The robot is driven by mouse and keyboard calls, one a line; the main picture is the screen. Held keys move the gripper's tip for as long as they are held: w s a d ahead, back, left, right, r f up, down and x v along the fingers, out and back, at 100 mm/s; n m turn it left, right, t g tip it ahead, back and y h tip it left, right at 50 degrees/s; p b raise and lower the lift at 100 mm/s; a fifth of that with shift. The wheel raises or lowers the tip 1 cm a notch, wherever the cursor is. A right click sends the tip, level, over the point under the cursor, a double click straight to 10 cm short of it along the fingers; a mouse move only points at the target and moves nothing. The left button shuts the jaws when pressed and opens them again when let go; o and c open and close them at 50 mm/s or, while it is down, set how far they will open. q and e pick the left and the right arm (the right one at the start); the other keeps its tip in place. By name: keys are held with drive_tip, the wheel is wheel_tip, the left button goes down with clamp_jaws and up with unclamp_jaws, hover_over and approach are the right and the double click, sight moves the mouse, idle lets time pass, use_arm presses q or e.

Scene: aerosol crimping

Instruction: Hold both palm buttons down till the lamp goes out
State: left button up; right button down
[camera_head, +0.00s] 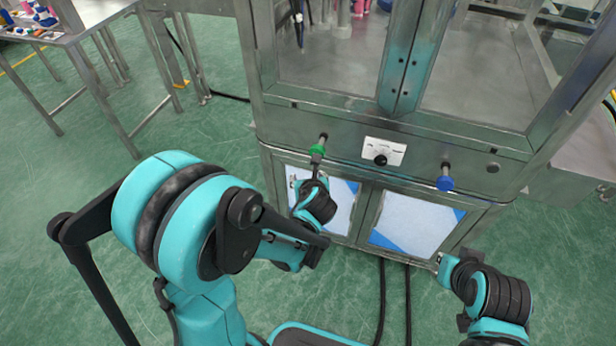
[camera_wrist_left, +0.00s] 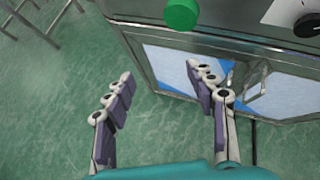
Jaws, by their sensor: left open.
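A green palm button (camera_head: 317,150) sticks out of the metal machine's front at the left; it also shows at the top of the left wrist view (camera_wrist_left: 182,14). A blue palm button (camera_head: 445,183) sticks out further right. My left gripper (camera_head: 316,170) appears just below the green button; whether it touches is unclear in the head view. In the left wrist view, my left gripper (camera_wrist_left: 160,76) has its fingers spread, nothing between them, and the green button lies beyond them. My right arm is at the lower right, below the blue button; its fingers are not clear. I cannot make out a lamp.
A white dial plate (camera_head: 396,151) with a black knob (camera_head: 380,160) sits between the buttons. Pale cabinet doors (camera_head: 415,222) lie below. A metal table (camera_head: 85,30) stands at the far left. Two dark cables (camera_head: 382,300) run along the green floor.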

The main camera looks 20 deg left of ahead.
use_arm(q)
drive_tip(key=shift+m, duration=0.3)
drive_tip(key=c, duration=0.3)
drive_tip(key=n+g+h, duration=0.3)
drive_tip(key=n+g, duration=0.4)
drive_tip(key=n, duration=0.3)
approach(311, 149)
drive_tip(key=w+f, duration=0.1)
drive_tip(key=w+d, duration=0.1)
drive_tip(key=w+d+f, duration=0.1)
drive_tip(key=shift+w+f, duration=0.35)
drive_tip(key=shift+c, duration=0.2)
drive_tip(key=a+r+n+g+h, duration=0.1)
drive_tip(key=a+r+n+g, duration=0.1)
drive_tip(key=a+r+n, duration=0.15)
drive_tip(key=f, duration=1.1)
drive_tip(key=shift+s+f, duration=0.25)
drive_tip(key=shift+s, duration=0.15)
